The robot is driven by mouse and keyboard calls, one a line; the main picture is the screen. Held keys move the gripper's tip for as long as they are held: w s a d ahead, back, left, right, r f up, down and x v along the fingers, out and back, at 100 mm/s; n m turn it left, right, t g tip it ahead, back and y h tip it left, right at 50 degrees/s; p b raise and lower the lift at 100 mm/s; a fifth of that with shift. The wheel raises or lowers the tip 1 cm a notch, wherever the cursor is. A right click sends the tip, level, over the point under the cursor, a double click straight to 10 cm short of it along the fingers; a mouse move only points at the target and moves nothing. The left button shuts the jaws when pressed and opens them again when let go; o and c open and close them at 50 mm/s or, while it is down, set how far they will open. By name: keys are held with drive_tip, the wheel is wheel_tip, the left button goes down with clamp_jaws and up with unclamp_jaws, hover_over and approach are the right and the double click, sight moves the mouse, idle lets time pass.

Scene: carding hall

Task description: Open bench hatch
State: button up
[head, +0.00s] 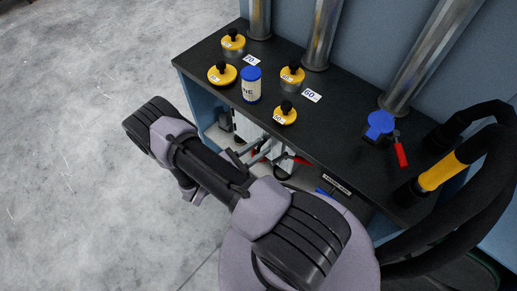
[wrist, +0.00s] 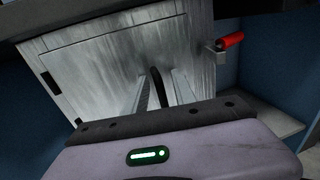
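The bench hatch (wrist: 90,70) is a worn grey metal panel with dark fittings on its left edge, and it looks closed in the wrist view. A dark upright loop handle (wrist: 155,78) stands on it. My gripper (wrist: 161,80) is open, with one finger on each side of the handle and gaps visible between. A red-gripped lever (wrist: 230,41) sits on a bracket right of the panel. In the head view my gripper (head: 259,149) reaches under the bench's front edge, and my arm and the bench top hide most of the hatch.
The black bench top (head: 335,125) carries yellow-lidded weights (head: 222,74), a blue-capped container (head: 251,86) and a red-handled tool (head: 400,152). Metal pipes rise behind. A thick black hose with a yellow band (head: 440,172) stands at the right. The grey floor at left is clear.

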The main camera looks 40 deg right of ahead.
clamp_jaws()
idle(1.4)
